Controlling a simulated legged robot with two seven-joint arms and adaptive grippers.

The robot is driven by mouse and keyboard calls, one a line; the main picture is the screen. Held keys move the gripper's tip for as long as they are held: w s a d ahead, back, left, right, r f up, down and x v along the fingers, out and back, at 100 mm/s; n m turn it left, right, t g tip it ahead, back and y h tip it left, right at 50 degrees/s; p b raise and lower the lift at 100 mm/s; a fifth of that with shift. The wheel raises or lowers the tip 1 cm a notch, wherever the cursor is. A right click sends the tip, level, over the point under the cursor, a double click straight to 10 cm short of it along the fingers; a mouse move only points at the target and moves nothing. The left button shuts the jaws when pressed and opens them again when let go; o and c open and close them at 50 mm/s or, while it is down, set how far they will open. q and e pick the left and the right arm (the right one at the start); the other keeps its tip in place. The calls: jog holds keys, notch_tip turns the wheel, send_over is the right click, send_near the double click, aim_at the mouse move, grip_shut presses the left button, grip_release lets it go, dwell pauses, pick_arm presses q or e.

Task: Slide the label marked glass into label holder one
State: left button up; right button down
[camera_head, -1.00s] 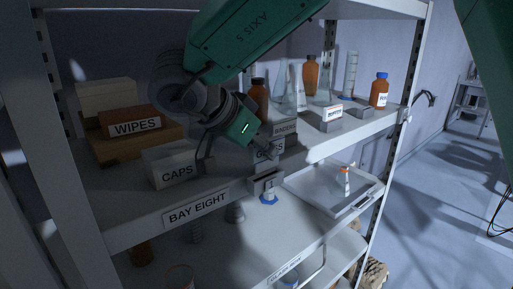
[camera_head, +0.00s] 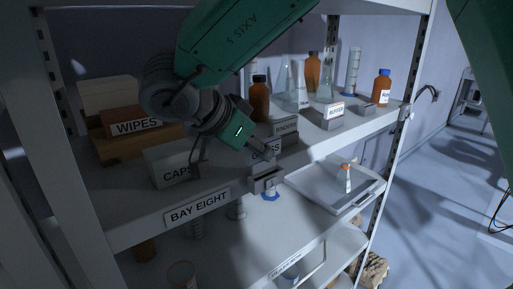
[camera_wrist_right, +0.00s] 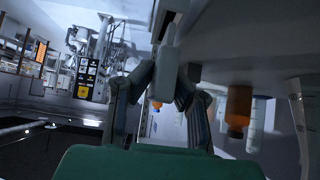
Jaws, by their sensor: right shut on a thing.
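The label marked GLASS (camera_head: 266,147) shows in the head view, partly covered by my right gripper (camera_head: 257,143). My right gripper is shut on it and holds it upright just above and behind a grey label holder (camera_head: 267,180) at the shelf's front edge. A gap shows between label and holder. Which number the holder bears cannot be read. In the right wrist view, the fingers of my right gripper (camera_wrist_right: 162,90) close on a pale thin piece (camera_wrist_right: 165,65), seen edge-on. My left gripper is not in view.
The CAPS box (camera_head: 176,167) and WIPES box (camera_head: 136,126) stand left of my gripper. A brown bottle (camera_head: 259,100) and glassware stand behind it. The BUFFER label (camera_head: 335,111) is farther right. A tray (camera_head: 312,187) lies on the shelf below.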

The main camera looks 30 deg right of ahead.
jog(key=shift+d, duration=0.2)
jog(key=shift+a+r+p, duration=0.2)
jog(key=shift+a+p, duration=0.1)
jog(key=shift+a, duration=0.4)
jog(key=shift+d+f, duration=0.2)
jog(key=shift+d, duration=0.55)
jog(key=shift+a+r, duration=0.1)
jog(key=shift+a, duration=0.3)
jog(key=shift+d+f, duration=0.35)
jog(key=shift+f, duration=0.25)
